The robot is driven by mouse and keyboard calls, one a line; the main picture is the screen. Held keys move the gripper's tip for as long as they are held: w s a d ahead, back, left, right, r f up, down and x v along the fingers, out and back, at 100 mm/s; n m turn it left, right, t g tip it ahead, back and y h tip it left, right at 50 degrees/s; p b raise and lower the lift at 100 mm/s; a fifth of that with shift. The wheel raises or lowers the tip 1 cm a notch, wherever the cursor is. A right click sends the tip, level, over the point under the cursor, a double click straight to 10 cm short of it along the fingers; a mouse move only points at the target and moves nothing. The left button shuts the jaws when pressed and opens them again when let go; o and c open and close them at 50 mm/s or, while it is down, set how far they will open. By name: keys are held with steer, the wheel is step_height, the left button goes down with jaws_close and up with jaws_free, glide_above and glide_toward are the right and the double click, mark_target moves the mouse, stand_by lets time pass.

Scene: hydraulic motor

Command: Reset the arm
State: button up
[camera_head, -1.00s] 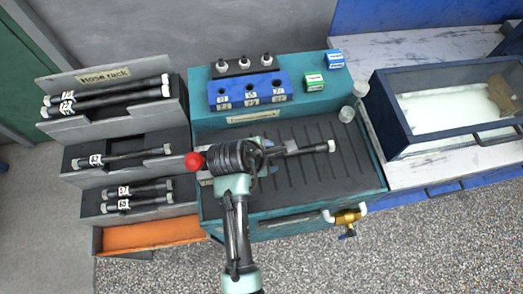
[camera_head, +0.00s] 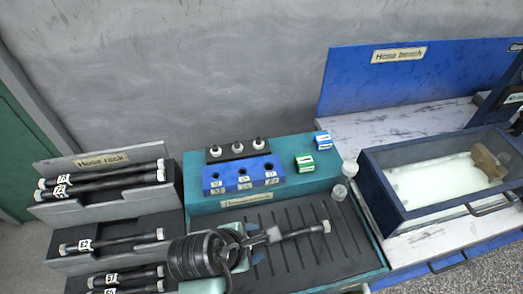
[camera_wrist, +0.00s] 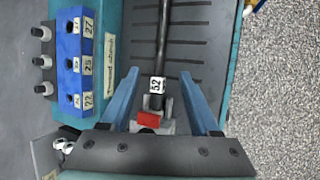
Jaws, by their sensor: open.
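My gripper (camera_head: 268,237) is in the lower middle of the head view, over the dark grooved top of the teal bench (camera_head: 228,223). In the wrist view its two blue fingers (camera_wrist: 159,75) are apart. A black hose (camera_head: 303,232) with a pale end fitting lies to the right of my gripper. In the wrist view the hose (camera_wrist: 164,35) runs up between the fingers, with a white number label near its lower end. A grey fitting with a red part (camera_wrist: 148,119) sits below the label.
The hose rack (camera_head: 150,207) with several hoses stands at left. A blue block with holes (camera_head: 243,179), a black strip with white-topped plugs (camera_head: 238,151), and green (camera_head: 305,163) and blue (camera_head: 322,141) boxes are at the bench's back. A glass-sided tank (camera_head: 400,205) stands at right.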

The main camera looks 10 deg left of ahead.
steer(key=w+r+m+t+y, duration=0.1)
steer(key=w+r+m+t, duration=0.2)
steer(key=w+r, duration=0.35)
steer(key=w+r+m+t, duration=0.3)
steer(key=w+r, duration=0.1)
steer(key=r, duration=0.5)
step_height(320, 180, up, 19)
steer(key=w+d+m+t+y, duration=0.1)
steer(key=w+m+t+y, duration=0.1)
steer(key=m+t, duration=0.35)
steer(key=s+d+r+m+t, duration=0.1)
steer(key=s+r+m+t, duration=0.3)
steer(key=r, duration=0.9)
steer(key=s+d+r+m+t, duration=0.2)
steer(key=s+r+m+t, duration=0.3)
steer(key=s+r, duration=0.4)
step_height(320, 180, up, 4)
steer(key=shift+s+r+t, duration=0.1)
steer(key=shift+s+t, duration=0.1)
steer(key=shift+t, duration=0.55)
steer(key=shift+d, duration=0.1)
